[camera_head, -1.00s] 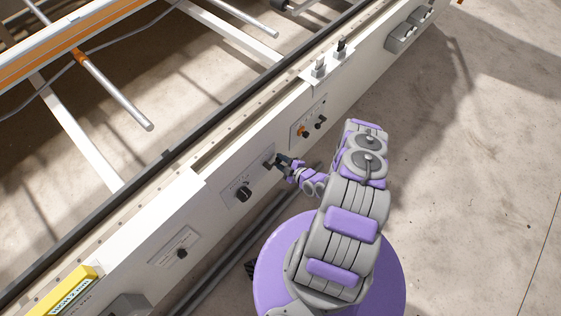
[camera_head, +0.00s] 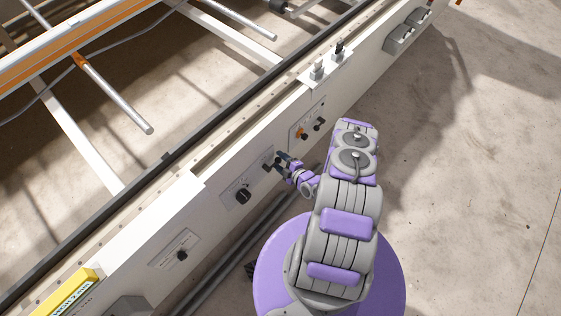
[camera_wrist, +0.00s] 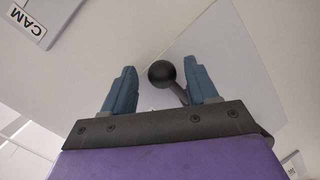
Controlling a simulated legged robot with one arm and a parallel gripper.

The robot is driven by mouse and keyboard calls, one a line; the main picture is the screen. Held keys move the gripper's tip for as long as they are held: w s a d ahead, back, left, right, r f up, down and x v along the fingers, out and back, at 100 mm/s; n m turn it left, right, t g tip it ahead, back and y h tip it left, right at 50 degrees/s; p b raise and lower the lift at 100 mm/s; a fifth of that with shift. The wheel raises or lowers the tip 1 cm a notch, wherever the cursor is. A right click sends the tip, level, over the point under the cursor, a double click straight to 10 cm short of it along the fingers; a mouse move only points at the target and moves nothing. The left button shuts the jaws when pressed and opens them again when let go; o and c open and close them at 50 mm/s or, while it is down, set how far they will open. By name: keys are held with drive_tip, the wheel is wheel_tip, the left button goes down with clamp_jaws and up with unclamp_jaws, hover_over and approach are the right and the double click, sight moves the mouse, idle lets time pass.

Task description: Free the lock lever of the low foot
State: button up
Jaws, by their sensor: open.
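A lever with a round black ball knob (camera_wrist: 161,73) and a grey stem stands on a pale plate in the wrist view. My gripper (camera_wrist: 162,85) is open, with one blue finger on each side of the knob. The knob is closer to the right finger, and its stem runs down behind that finger; I cannot tell whether they touch. In the head view my gripper (camera_head: 280,160) is at the white beam's side panel, over the right end of a plate with a black rotary knob (camera_head: 243,196). The lever is mostly hidden there. No label naming the low foot is readable.
The white beam (camera_head: 215,165) runs diagonally. Beside the gripper, a plate carries an orange knob (camera_head: 302,134) and a black knob (camera_head: 319,124). Another plate with a small knob (camera_head: 182,255) is lower left. A "CAM" label (camera_wrist: 28,18) shows. Floor at right is clear.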

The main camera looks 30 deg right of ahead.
drive_tip(key=p+v, duration=0.2)
drive_tip(key=v, duration=1.5)
drive_tip(key=shift+s+p, duration=0.2)
drive_tip(key=shift+p, duration=0.1)
